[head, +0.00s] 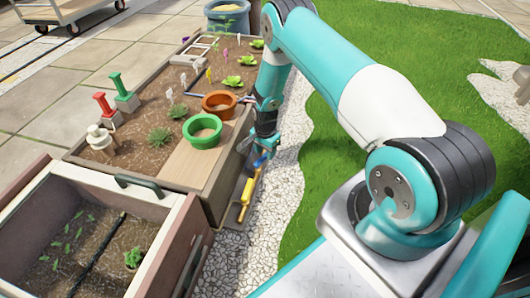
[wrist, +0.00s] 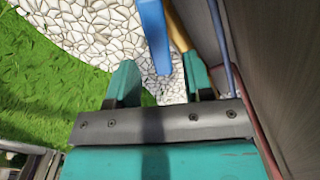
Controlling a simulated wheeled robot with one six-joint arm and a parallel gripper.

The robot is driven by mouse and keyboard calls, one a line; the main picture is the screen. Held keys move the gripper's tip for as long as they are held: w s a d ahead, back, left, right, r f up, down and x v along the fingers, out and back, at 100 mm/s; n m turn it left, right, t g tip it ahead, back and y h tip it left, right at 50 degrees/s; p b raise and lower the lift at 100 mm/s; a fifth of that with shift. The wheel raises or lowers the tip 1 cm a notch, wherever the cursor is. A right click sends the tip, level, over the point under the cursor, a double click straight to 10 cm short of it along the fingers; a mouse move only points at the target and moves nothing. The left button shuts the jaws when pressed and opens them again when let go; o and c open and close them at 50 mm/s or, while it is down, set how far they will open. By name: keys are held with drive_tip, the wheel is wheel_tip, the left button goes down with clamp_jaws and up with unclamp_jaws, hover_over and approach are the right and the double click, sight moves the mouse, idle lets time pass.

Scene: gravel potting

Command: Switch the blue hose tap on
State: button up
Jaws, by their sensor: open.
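A long blue bar (wrist: 154,34), which looks like the blue tap's lever, comes down from the top of the wrist view. Its lower end lies between the two teal fingers of my gripper (wrist: 160,78), with gaps on both sides. My gripper is open and holds nothing. In the head view my gripper (head: 261,151) is low beside the planter's right wall, and a small blue piece (head: 262,161) shows right at its fingertips. The tap's body is hidden or too small to tell.
A yellow handle (head: 247,191) is just below the blue piece; a yellow-orange bar (wrist: 177,25) shows beside the blue bar. A blue pipe (wrist: 222,45) and a red pipe (wrist: 257,125) run along the dark planter wall (wrist: 285,70). White gravel (head: 250,258) and grass (head: 350,130) are open to the right.

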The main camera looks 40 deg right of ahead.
sight(265, 156)
wheel_tip(265, 156, up, 16)
drive_tip(key=p, duration=0.7)
drive_tip(key=shift+f, duration=0.25)
